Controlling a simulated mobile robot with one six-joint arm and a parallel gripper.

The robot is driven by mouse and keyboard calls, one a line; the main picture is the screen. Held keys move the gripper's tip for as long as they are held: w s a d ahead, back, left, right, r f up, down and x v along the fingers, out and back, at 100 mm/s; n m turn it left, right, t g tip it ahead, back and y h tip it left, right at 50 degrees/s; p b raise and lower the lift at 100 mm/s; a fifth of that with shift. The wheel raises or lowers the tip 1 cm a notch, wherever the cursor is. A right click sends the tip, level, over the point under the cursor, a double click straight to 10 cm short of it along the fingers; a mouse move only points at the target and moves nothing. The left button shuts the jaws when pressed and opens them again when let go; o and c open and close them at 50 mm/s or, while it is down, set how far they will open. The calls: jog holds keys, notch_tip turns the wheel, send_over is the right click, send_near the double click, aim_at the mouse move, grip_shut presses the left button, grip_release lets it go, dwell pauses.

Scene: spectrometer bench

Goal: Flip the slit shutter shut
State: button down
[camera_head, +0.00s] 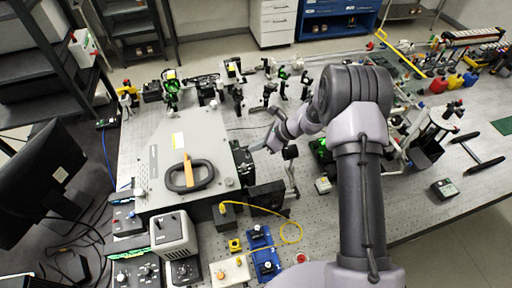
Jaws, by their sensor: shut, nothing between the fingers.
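The spectrometer is a large flat grey box (157,160) with a dark oval handle (187,177) on its lid, at the left of the bench. A dark fitting (242,160) sits against its right side. The slit shutter is too small to make out there, so I cannot tell whether it is open or shut. My gripper (262,145) is shut and empty. It hangs close to the right of the dark fitting; I cannot tell whether it touches. My arm comes in from the lower right and hides part of the bench.
Several small optics mounts (283,85) stand behind the box and my gripper. A dark block (267,195) and a yellow cable (262,208) lie in front. A boxy grey instrument (173,236) and a monitor (42,170) are at the left. Open bench (440,205) shows at the right.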

jog(key=shift+w+f, duration=0.1)
jog(key=shift+w, duration=0.05)
jog(key=shift+r+p, duration=0.35)
jog(key=shift+r, duration=0.55)
jog(key=d+f+v, duration=0.1)
jog(key=v, duration=1.2)
jog(key=shift+w+b, duration=0.35)
jog(key=shift+w, duration=0.05)
jog(key=shift+d, duration=0.15)
